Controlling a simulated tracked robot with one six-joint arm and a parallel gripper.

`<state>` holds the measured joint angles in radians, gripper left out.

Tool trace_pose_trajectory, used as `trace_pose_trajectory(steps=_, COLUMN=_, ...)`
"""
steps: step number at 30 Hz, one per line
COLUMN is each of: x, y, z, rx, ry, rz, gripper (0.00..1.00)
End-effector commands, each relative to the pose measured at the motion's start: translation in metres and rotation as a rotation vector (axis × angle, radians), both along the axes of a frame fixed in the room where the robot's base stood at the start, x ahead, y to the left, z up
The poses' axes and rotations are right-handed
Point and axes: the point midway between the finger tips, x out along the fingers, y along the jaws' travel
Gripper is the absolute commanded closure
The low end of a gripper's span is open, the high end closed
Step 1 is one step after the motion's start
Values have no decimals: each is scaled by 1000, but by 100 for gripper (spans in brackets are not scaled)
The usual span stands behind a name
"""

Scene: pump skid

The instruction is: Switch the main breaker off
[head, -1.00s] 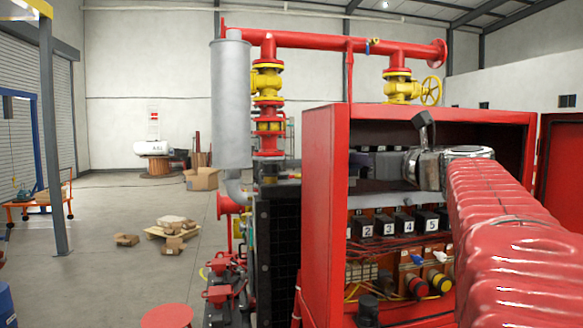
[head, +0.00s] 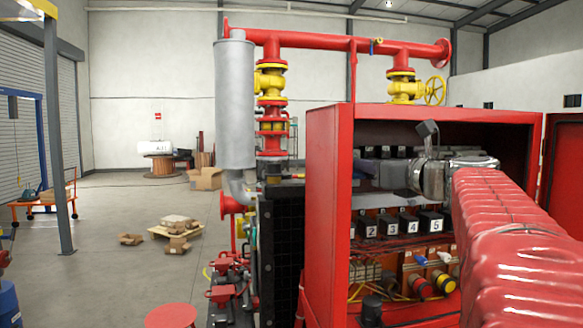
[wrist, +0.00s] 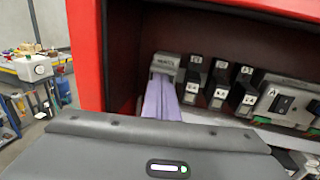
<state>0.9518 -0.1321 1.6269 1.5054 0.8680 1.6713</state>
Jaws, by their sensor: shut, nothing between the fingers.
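The main breaker (wrist: 165,64) is a grey block with a label at the left end of the breaker row in the wrist view. My gripper (wrist: 162,80) is shut and empty, its two pale purple fingers side by side, with the tips at the lower front of the main breaker. The fingers hide its lower part, so I cannot tell its lever position or whether they touch it. In the head view my gripper (head: 364,166) reaches left inside the red cabinet (head: 328,215), where the main breaker is not clearly visible.
Several smaller black breakers (wrist: 217,88) stand just right of the main breaker. A switch panel marked A (wrist: 285,101) is farther right. The cabinet's left wall (wrist: 87,45) is close to the fingers. Numbered black blocks (head: 409,224) sit lower in the cabinet.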

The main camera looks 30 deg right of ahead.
Motion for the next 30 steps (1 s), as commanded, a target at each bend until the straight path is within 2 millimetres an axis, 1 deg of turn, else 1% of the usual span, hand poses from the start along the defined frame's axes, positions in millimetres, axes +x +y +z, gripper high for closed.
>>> trace_pose_trajectory(steps=30, x=-54, y=16, z=6, rx=-1, ry=-1, rz=-1, gripper=100)
